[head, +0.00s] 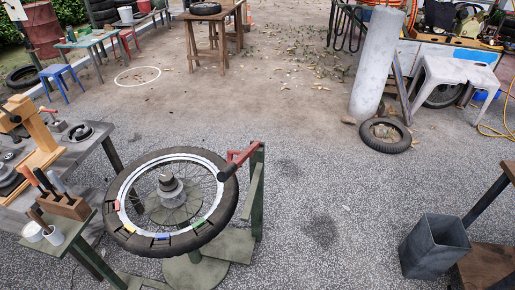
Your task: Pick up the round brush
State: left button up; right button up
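No round brush can be made out for certain. A brown stick-like handle (38,220) leans at a small white pot (54,236) on the green side table at the lower left. It may be the brush, but its head is hidden or too small to tell. Neither of my grippers is in this view.
A spoked wheel with tyre (124,225) lies flat on a green stand with a red clamp arm (238,158). A grey workbench (88,146) stands at left, a grey bin (434,246) at lower right. A loose tyre (385,147) lies at right. The central gravel floor is clear.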

aim_at(33, 215)
jog(key=u, duration=1.65)
